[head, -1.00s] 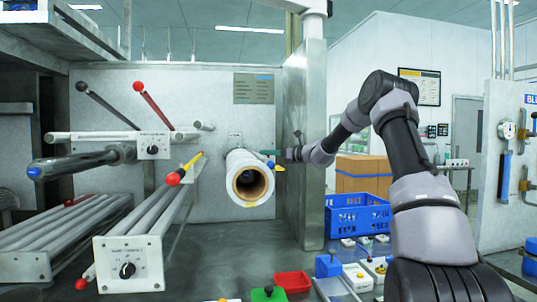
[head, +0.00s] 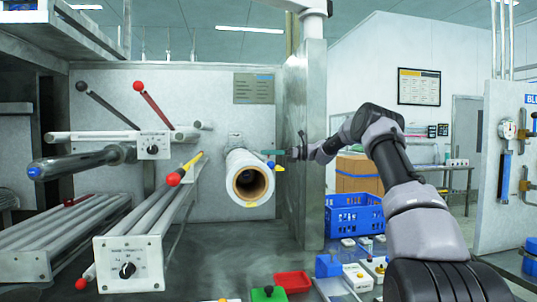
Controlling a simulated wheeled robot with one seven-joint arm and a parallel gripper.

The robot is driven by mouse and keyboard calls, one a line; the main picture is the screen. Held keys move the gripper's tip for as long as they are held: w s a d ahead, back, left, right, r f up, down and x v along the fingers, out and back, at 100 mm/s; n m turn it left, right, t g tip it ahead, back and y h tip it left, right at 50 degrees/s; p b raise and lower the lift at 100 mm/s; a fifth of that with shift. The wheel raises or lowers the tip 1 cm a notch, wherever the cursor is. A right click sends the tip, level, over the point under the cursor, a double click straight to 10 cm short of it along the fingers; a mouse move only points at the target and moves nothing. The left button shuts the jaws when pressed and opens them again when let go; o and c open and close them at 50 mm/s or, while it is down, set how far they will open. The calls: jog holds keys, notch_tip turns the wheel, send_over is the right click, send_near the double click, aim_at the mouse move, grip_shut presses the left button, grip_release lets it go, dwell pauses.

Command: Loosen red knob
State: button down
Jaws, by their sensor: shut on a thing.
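Several red ball knobs are in view, and I cannot tell which one the task names. One red knob (head: 174,179) ends a yellow-banded rod left of the white roll (head: 262,186). Another red knob (head: 138,86) tops a tilted lever at the upper left. A third red knob (head: 82,284) sits low at the left. My gripper (head: 285,152) is beside the roll's upper right, well away from these knobs. It is shut on a small green piece (head: 272,152), which points left towards the panel. Its fingertips are too small to show clearly.
A metal post (head: 304,110) stands beside my wrist. A blue crate (head: 352,222) and a cardboard box (head: 362,173) stand behind my arm. A blue-tipped lever (head: 270,164) is just below the green piece.

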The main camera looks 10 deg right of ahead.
jog(key=shift+n+g, duration=0.6)
jog(key=shift+g, duration=0.3)
jog(key=c, duration=0.6)
grip_release()
jog(key=d, duration=0.3)
jog(key=s+d, duration=0.1)
jog(key=d, duration=0.6)
jog(key=shift+s+d, duration=0.25)
jog(key=shift+d, duration=0.15)
